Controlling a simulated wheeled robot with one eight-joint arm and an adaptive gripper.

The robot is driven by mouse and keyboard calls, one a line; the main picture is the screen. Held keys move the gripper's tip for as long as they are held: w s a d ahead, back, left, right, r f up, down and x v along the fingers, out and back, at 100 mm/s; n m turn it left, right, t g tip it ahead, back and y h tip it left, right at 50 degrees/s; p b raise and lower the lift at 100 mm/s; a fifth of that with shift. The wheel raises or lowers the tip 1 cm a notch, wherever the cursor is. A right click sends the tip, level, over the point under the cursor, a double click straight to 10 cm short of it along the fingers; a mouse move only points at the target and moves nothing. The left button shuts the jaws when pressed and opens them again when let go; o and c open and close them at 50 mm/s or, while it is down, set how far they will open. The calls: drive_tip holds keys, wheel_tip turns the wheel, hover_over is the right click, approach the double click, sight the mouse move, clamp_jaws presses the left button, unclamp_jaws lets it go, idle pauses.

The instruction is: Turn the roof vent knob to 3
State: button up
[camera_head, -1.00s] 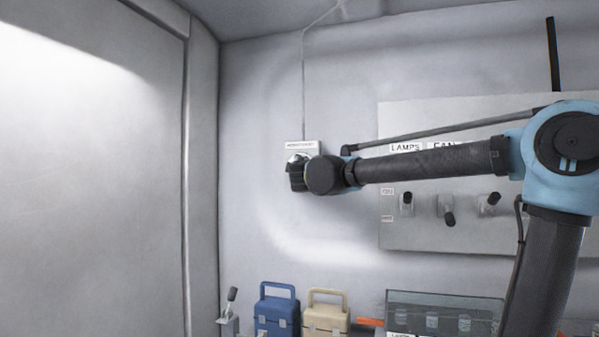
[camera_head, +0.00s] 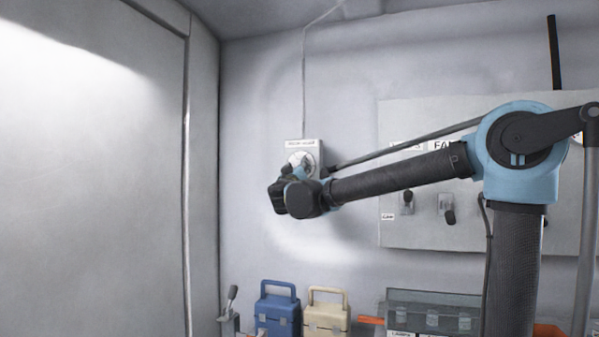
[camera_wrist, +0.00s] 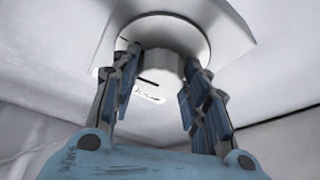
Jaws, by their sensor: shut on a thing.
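The roof vent control is a pale plate (camera_head: 313,146) on the back wall with a small label at its top, too blurred to read surely. Its round white dial (camera_head: 303,159) shows partly above my gripper (camera_head: 288,178). In the wrist view the grey knob (camera_wrist: 160,68) stands out from the round dial (camera_wrist: 192,36), between the blue-padded fingers of my gripper (camera_wrist: 160,88). The gripper is shut on the knob. A dark line shows on the knob, with small unreadable print near it. In the head view my wrist hides the knob, so the setting cannot be read.
Right of the control is a grey wall panel (camera_head: 400,232) with several switches, partly behind my arm. Below stand a blue toolbox (camera_head: 277,312), a cream toolbox (camera_head: 326,316) and a clear-lidded case (camera_head: 432,300). A large pale door or panel (camera_head: 90,190) fills the left.

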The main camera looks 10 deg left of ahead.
drive_tip(key=shift+m+h, duration=0.4)
drive_tip(key=shift+m, duration=0.8)
drive_tip(key=o, duration=1)
drive_tip(key=shift+o, duration=0.2)
drive_tip(key=v, duration=1.1)
drive_tip(key=shift+s+f, duration=0.3)
drive_tip(key=shift+a, duration=0.15)
